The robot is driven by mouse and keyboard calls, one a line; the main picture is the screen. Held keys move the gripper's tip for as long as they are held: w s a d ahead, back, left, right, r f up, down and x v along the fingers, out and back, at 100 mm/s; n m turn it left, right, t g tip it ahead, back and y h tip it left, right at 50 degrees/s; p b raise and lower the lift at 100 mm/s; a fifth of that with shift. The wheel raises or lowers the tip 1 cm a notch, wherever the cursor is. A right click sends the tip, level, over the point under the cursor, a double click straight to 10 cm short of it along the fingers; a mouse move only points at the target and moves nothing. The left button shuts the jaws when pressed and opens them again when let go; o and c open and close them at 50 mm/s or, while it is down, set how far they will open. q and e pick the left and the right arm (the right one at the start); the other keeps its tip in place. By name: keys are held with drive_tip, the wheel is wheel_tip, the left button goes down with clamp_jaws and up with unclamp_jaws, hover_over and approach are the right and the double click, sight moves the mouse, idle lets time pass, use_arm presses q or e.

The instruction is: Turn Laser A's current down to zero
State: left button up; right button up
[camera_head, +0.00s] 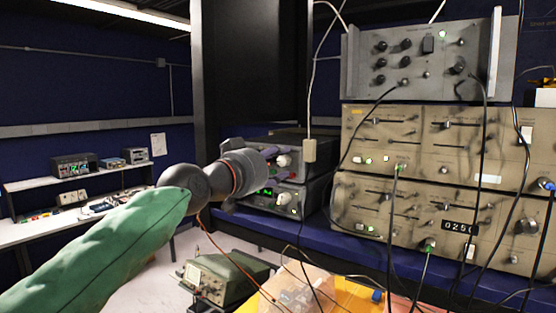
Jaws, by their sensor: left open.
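Two stacked grey units stand on the blue shelf in the middle. The upper unit (297,150) has a pale round knob (284,160). The lower unit (309,190) has a green lit display (264,191) and another pale knob (284,198). I cannot read which unit is Laser A's. My left gripper (277,154), on a green-sleeved arm from the left, is open in front of the upper unit, close to its knob. Whether it touches the knob I cannot tell. The gripper and wrist hide the left part of the upper unit's face. My right gripper is out of view.
Beige rack units (405,215) with hanging cables stand at the right, under a grey knobbed unit (417,60). A black post (250,70) rises behind my gripper. A green instrument (227,275) sits below. A white bench (40,232) with instruments is far left.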

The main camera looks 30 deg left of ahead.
use_arm(q)
drive_tip(key=shift+w, duration=0.55)
drive_tip(key=shift+s, duration=0.1)
clamp_jaws()
drive_tip(key=shift+b, duration=0.4)
drive_tip(key=shift+r, duration=0.15)
unclamp_jaws()
